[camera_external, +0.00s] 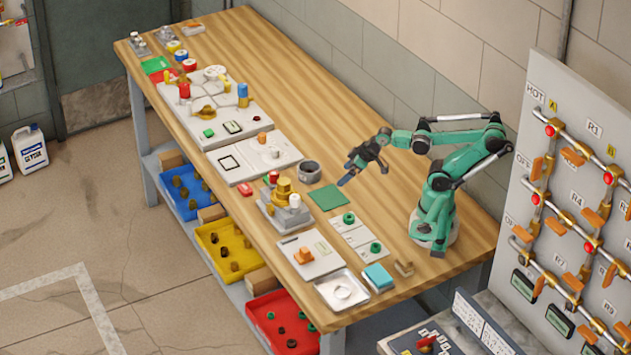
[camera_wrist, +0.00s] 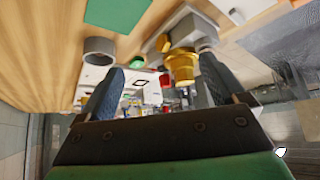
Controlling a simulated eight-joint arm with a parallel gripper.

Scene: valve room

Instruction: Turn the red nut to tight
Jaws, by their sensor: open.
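Several small red pieces show, and I cannot tell for sure which is the red nut. One red piece (camera_external: 273,177) is at the back left of a grey block (camera_external: 292,219) that carries a stepped brass fitting (camera_external: 283,190). Another red piece (camera_external: 245,188) lies near the table's front edge. My gripper (camera_external: 346,181) is open and empty above the table, to the right of the block and apart from it. In the wrist view the brass fitting (camera_wrist: 182,66) shows beyond my spread fingers (camera_wrist: 162,65), with a small red piece (camera_wrist: 165,81) farther off.
A grey cup (camera_external: 309,172) and a green mat (camera_external: 328,197) are close to my gripper. White trays, cards with green rings (camera_external: 375,247) and a teal block (camera_external: 378,276) stand nearer the front. Bare wood (camera_external: 330,125) lies along the wall side. A valve panel (camera_external: 560,100) is at right.

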